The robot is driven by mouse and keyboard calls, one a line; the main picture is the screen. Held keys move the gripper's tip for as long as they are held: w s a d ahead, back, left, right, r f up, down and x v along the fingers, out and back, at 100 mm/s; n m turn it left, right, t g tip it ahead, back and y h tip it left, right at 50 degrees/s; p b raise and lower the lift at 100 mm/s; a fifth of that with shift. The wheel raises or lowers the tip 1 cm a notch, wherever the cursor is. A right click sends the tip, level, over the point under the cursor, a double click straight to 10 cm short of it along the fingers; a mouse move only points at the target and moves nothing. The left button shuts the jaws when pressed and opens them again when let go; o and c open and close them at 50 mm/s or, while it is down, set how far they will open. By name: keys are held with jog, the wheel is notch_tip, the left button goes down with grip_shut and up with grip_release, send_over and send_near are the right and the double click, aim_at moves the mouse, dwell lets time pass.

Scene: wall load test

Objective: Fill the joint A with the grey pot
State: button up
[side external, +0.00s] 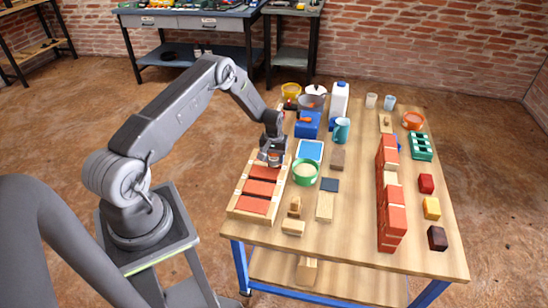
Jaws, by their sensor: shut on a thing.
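My gripper (271,150) is shut on a small grey thing, which looks like the grey pot (272,160). The pot is partly hidden by the gripper, and its contents do not show. It is at the far end of a wooden frame (236,213) that holds red tiles (261,188), with pale gaps between them. I cannot tell whether the pot touches the frame. No letter A can be read, so I cannot tell which gap is joint A.
A green bowl (305,173) stands close right of the frame, beside a blue-and-white tray (310,151). A blue box (308,124) and a jug (342,130) are farther back. A red brick wall (391,215) stands at the right. Small wooden blocks (293,227) lie in front.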

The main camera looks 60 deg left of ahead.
jog(key=shift+f, duration=0.5)
dwell(0.9)
jog(key=shift+r, duration=0.1)
jog(key=shift+r, duration=3.45)
